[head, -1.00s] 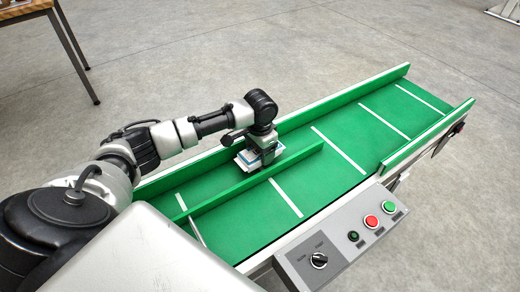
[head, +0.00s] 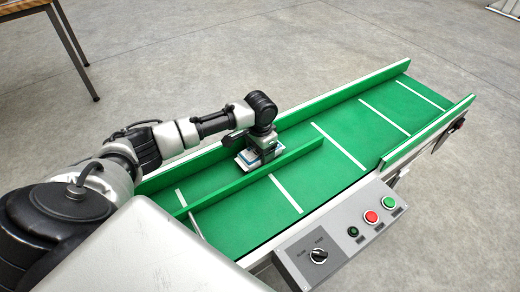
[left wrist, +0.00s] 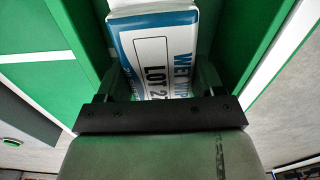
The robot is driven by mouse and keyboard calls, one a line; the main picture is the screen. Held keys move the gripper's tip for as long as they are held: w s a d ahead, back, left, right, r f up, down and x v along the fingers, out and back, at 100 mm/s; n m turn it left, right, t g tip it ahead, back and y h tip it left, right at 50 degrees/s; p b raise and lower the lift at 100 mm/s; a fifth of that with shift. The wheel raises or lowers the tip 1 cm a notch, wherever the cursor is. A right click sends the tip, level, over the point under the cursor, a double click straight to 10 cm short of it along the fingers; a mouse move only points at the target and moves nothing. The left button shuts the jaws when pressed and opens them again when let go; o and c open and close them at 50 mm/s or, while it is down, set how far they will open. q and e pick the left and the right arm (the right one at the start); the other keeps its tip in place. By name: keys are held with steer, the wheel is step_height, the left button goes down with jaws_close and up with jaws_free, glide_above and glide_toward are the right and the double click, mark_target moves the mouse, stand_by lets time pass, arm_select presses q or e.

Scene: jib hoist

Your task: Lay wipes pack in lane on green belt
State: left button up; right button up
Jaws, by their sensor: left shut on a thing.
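The wipes pack (head: 247,160) is white and blue, and part of it is hidden under my left gripper (head: 262,157). My left gripper is shut on the pack, over the far lane of the green belt (head: 339,165), between the far side wall and the green divider (head: 250,179). In the left wrist view the pack (left wrist: 158,58) shows lettering with "WET WIP" and "LOT", and it lies between the fingers of my left gripper (left wrist: 165,90). Whether the pack touches the belt, I cannot tell. My right gripper is not in view.
A grey control box (head: 340,232) with red and green buttons and a dial stands at the belt's near side. White lines cross the belt. Its right part is empty. A wooden table (head: 22,10) stands at the back left.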

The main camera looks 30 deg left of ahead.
arm_select(q)
steer(key=shift+f, duration=0.1)
steer(key=o, duration=1)
step_height(320, 180, up, 7)
steer(key=shift+f+p, duration=0.15)
steer(key=shift+p, duration=1.1)
step_height(320, 180, up, 3)
steer(key=shift+r+p, duration=0.1)
steer(key=shift+p, duration=0.35)
steer(key=shift+r, duration=0.4)
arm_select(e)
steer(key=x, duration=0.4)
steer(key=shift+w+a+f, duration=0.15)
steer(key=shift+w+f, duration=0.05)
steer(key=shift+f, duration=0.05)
